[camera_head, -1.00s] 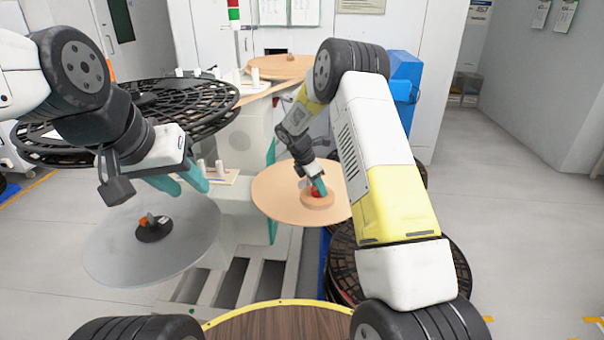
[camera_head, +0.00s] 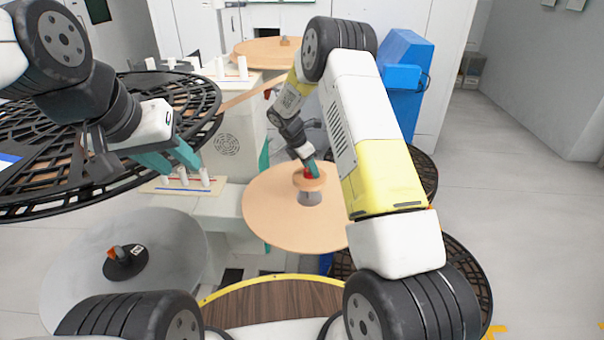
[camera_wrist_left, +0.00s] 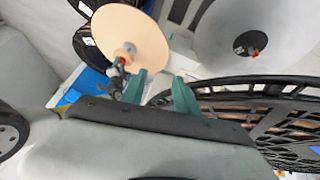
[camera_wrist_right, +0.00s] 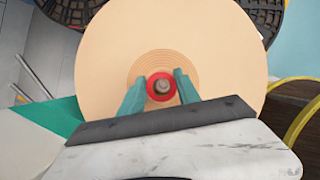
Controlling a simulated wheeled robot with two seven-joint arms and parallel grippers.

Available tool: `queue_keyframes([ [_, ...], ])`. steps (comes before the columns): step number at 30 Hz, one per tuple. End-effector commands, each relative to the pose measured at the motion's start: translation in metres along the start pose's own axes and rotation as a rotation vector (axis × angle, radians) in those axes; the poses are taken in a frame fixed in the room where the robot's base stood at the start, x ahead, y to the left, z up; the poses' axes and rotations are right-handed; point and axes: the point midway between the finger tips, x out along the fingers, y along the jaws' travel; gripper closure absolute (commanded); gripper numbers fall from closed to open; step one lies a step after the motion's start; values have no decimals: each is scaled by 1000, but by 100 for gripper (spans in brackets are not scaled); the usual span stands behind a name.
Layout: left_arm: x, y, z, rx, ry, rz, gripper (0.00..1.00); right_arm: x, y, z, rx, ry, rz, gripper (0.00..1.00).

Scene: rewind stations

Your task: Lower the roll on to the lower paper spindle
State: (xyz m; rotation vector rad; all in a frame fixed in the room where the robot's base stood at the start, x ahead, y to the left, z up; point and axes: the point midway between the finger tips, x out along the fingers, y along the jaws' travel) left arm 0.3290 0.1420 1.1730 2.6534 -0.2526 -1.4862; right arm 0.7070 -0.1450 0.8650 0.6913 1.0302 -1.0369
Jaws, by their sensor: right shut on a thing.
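The roll (camera_head: 309,184) is a small tan ring with a red core, over the large tan disc (camera_head: 268,218) of the lower spindle. A grey patch below it could be the spindle's post or shadow. My right gripper (camera_head: 311,172) is shut on the roll's red core. In the right wrist view, its teal fingers (camera_wrist_right: 160,84) flank the red core (camera_wrist_right: 162,86), with a round grey-brown end inside. I cannot tell how far the roll sits on the spindle. My left gripper (camera_head: 180,158) is open and empty, left of the disc.
A grey disc (camera_head: 75,258) with a black hub is at lower left. A black lattice reel (camera_head: 40,200) lies beside my left arm. White pegs on a small shelf (camera_head: 160,185) are near my left gripper. Another tan disc (camera_head: 262,52) is higher at the back.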

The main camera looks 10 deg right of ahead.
Motion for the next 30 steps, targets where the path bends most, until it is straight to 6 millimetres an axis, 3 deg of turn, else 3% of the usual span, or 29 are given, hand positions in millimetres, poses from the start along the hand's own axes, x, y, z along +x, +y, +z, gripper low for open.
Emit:
queue_keyframes([
  [3, 0, 0, 0, 0, 0, 0, 64, 22, -1, -9, -1, 0, -3, 100],
  [11, 0, 0, 0, 0, 0, 0, 64, 43, 0, -18, 0, 0, -1, 100],
  [16, 0, 0, 0, 0, 0, 0, 64, 66, -1, -27, -1, 0, -3, 100],
  [28, 0, 0, 0, 0, 0, 0, 64, 72, 0, -30, 1, 0, 0, 100],
  [29, 0, 0, 0, 0, 0, 0, 64, 72, 0, -30, 1, 0, 0, 55],
  [30, 0, 0, 0, 0, 0, 0, 64, 72, 0, -30, 1, 0, 0, 47],
])
